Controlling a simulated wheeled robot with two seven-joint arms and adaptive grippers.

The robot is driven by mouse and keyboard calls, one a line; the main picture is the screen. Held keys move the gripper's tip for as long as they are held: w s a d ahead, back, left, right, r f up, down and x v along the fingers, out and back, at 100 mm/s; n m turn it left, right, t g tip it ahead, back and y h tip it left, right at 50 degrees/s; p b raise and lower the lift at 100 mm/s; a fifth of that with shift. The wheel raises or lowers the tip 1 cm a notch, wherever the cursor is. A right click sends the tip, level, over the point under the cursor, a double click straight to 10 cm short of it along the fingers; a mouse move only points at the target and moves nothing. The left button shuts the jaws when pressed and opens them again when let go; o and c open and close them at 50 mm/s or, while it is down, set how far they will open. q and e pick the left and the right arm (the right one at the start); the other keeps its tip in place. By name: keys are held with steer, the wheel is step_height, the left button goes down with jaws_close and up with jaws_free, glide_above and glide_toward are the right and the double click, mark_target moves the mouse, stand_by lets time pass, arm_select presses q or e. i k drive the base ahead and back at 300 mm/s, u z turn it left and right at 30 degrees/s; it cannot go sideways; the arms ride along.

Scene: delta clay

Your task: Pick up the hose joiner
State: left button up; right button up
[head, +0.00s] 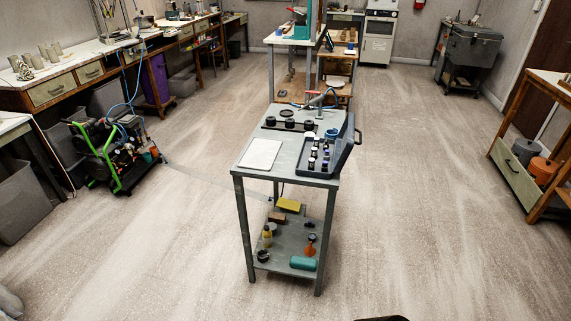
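I cannot pick out a hose joiner for sure at this distance. A blue hose (133,92) runs from the bench at the left down to a green-framed compressor (105,155) on the floor. A grey metal cart (237,166) stands in the middle of the room. On its top are a white board (261,154), several small black round parts, and an open dark blue case (345,150) holding several small dark and pale pieces. Neither of my grippers is in view.
The cart's lower shelf (285,246) holds a yellow box (289,205), a teal roll (303,263) and small bottles. A wooden workbench (66,88) lines the left wall. A wooden stand (519,177) is at the right. The floor around the cart is mostly clear.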

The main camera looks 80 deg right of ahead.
mark_target(312, 161)
steer(key=z, duration=0.25)
steer(key=i, duration=0.65)
steer(key=z, duration=1.15)
steer(key=i, duration=0.6)
steer(key=z, duration=0.65)
